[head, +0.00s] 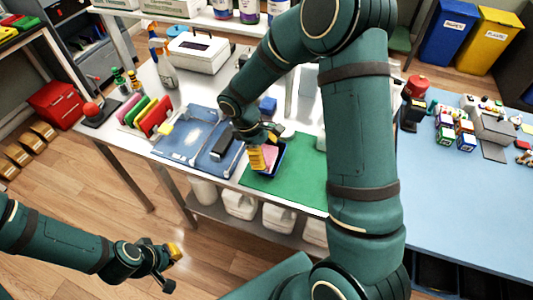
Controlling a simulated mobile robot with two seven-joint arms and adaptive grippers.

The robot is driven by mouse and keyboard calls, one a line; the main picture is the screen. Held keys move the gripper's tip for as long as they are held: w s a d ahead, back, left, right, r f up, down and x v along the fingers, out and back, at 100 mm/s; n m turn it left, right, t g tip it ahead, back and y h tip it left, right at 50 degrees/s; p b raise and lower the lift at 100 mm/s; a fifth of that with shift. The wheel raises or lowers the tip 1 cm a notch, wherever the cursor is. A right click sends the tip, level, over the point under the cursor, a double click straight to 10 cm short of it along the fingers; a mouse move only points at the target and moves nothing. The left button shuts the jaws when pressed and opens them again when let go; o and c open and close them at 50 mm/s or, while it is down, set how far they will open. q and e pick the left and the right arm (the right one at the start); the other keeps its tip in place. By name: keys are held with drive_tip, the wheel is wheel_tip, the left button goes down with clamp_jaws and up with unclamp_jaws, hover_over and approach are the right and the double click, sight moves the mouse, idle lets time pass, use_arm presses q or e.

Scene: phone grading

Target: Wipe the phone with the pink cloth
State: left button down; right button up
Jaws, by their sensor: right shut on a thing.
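The phone (222,145) looks like a dark slab lying on the right part of the blue mat (171,143). The pink cloth (271,154) shows at a small dark-blue tray (281,163) on the green mat. My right gripper (258,159) points down at this tray, just right of the phone, and is shut on the pink cloth. Its fingers and wrist hide part of the cloth and tray, and I cannot tell whether the cloth is lifted clear. My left gripper (174,268) is open and empty, low over the floor in front of the table.
The green mat (300,180) has bare room around the tray. A blue-topped table (460,205) with small items is at the right. My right arm hides the middle.

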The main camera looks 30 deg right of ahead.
drive_tip(key=shift+r+p, duration=0.95)
drive_tip(key=shift+r, duration=0.6)
